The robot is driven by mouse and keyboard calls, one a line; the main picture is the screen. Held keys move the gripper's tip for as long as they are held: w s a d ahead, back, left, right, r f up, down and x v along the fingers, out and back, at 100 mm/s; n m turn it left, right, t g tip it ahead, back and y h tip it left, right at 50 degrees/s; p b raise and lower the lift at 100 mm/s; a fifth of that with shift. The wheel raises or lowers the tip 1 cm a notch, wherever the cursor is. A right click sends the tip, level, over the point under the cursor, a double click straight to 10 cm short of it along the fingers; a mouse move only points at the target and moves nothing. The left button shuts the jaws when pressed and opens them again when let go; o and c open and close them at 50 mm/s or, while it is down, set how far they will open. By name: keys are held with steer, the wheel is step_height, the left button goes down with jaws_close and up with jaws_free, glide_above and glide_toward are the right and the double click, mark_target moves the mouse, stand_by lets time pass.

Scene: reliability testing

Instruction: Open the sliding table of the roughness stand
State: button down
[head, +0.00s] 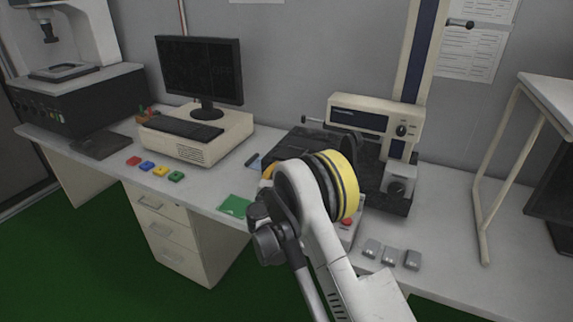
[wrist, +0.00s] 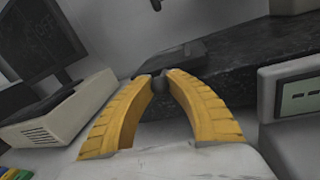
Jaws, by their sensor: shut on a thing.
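The roughness stand (head: 415,60) is at the right of the desk in the head view, with a tall column, a cream drive unit (head: 372,118) and a dark base (head: 398,200). My arm hides much of its front. In the wrist view my gripper (wrist: 160,77) has its yellow fingertips closed on a small dark rounded knob (wrist: 159,85). The knob is at the near edge of a dark slab (wrist: 235,68), which looks like part of the stand. I cannot tell the sliding table apart from the base, or how far it is out.
A monitor (head: 200,70) and cream computer case (head: 200,140) stand to the left. Several coloured blocks and a green card (head: 234,205) lie near the desk's front edge. Several grey blocks lie right of my arm. A control box (wrist: 292,90) is at the right in the wrist view.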

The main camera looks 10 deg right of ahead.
steer(key=c, duration=1.2)
jaws_free()
steer(key=shift+c, duration=0.2)
steer(key=shift+s, duration=0.1)
steer(key=v, duration=1.1)
steer(key=shift+s+a, duration=0.2)
steer(key=shift+s, duration=0.15)
